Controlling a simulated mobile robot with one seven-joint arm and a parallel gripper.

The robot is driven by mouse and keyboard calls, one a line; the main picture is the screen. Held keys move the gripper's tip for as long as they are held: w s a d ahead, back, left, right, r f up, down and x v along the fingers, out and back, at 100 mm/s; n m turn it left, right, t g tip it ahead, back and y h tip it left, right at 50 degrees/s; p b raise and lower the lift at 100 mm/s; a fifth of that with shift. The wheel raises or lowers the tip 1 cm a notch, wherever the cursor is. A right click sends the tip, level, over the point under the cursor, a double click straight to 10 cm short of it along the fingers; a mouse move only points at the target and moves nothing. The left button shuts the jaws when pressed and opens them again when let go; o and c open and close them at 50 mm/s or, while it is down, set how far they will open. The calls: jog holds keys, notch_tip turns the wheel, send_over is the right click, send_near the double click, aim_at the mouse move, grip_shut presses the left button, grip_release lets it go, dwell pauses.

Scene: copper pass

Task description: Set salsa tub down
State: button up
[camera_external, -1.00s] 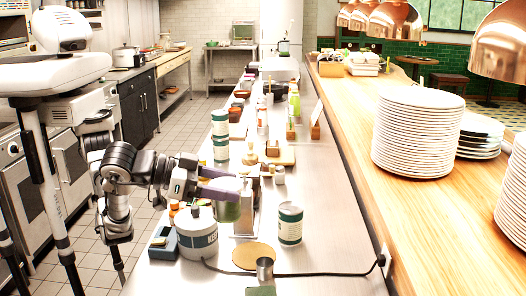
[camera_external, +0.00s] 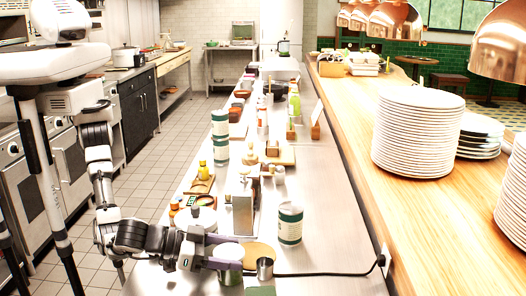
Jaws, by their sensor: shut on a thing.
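The salsa tub (camera_external: 231,277) is a small green tub with a pale lid, near the front of the steel counter (camera_external: 315,273). My gripper (camera_external: 232,254) is shut on it, with the fingers around its upper part. The tub is upright, and the fingers hide part of its side.
A metal cup (camera_external: 265,269) stands close to the right, with a dark cable running past it. A green-and-white can (camera_external: 290,224) stands behind the mat. A large white pot (camera_external: 196,222) is behind my arm. A steel box (camera_external: 242,206) stands farther back. Bare counter lies at front right.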

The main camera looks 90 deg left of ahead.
jog(key=shift+f+b, duration=0.2)
jog(key=shift+b, duration=0.1)
jog(key=o, duration=1.2)
jog(key=shift+o, duration=0.2)
jog(key=shift+r, duration=0.1)
jog(key=shift+r, duration=0.15)
jog(key=b+v, duration=0.2)
jog(key=v, duration=0.9)
jog(key=shift+b, duration=0.35)
jog(key=shift+o, duration=0.4)
jog(key=shift+s+d+r, duration=0.15)
jog(key=shift+s, duration=0.35)
